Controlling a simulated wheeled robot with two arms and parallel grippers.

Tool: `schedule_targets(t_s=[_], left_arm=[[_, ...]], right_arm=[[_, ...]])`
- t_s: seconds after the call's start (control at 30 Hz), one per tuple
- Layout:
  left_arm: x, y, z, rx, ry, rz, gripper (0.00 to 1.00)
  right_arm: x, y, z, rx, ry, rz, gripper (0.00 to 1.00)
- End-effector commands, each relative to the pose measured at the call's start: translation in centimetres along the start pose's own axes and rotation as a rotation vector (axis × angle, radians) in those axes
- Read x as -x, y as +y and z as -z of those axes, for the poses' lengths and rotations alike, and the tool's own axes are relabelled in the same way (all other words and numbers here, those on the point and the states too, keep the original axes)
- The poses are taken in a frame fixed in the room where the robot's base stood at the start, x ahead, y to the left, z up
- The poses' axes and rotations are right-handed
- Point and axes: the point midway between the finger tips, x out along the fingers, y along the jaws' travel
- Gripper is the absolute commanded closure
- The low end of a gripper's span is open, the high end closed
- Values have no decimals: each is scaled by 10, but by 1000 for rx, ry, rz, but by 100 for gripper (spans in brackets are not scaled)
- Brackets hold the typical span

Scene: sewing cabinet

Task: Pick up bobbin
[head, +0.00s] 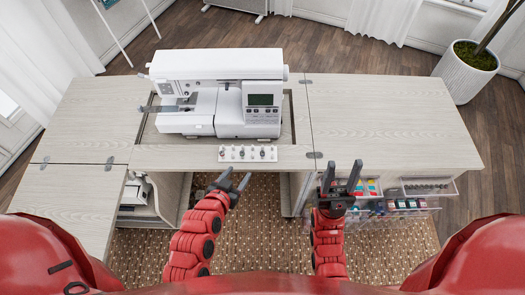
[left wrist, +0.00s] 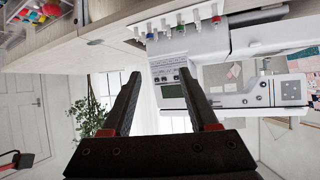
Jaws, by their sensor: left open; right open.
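A small white rack (head: 233,158) lies near the front edge of the cabinet top, in front of the sewing machine. Several small upright items (head: 248,151) that look like bobbins stand on it; which one is meant I cannot tell. They also show in the left wrist view (left wrist: 197,20), which is upside down, with coloured tips. My left gripper (head: 237,175) is open and empty, just in front of the rack and apart from it. It shows in the left wrist view (left wrist: 158,76) too. My right gripper (head: 342,166) is open and empty, right of the rack near the front edge.
The white sewing machine (head: 215,65) stands behind the rack. The wooden cabinet top (head: 395,120) is bare on the right, and the left leaf (head: 65,205) is clear. Open clear drawers (head: 430,187) with coloured items stick out at front right. A white planter (head: 463,75) stands at far right.

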Motion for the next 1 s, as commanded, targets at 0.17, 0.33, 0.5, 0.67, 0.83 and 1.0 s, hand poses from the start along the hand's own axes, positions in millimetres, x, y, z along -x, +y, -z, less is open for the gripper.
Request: schedule_targets(t_s=[0.17,0.33,0.5,0.67,0.83,1.0], left_arm=[[-1,12,-14,-13,-61,-43,40],[-30,14,-20,-14,-57,-44,40],[-60,14,-21,-12,-56,-42,40],[-84,15,-23,-13,-57,-41,40],[-100,16,-15,-10,-62,-41,40],[-114,16,-16,-12,-62,-41,40]], right_arm=[[7,0,-1,0,0,0,50],[40,-2,-7,0,0,0,50],[73,-4,-12,0,0,0,50],[103,-5,-17,0,0,0,50],[107,-5,-18,0,-1,0,50],[104,-5,-18,0,0,0,50]])
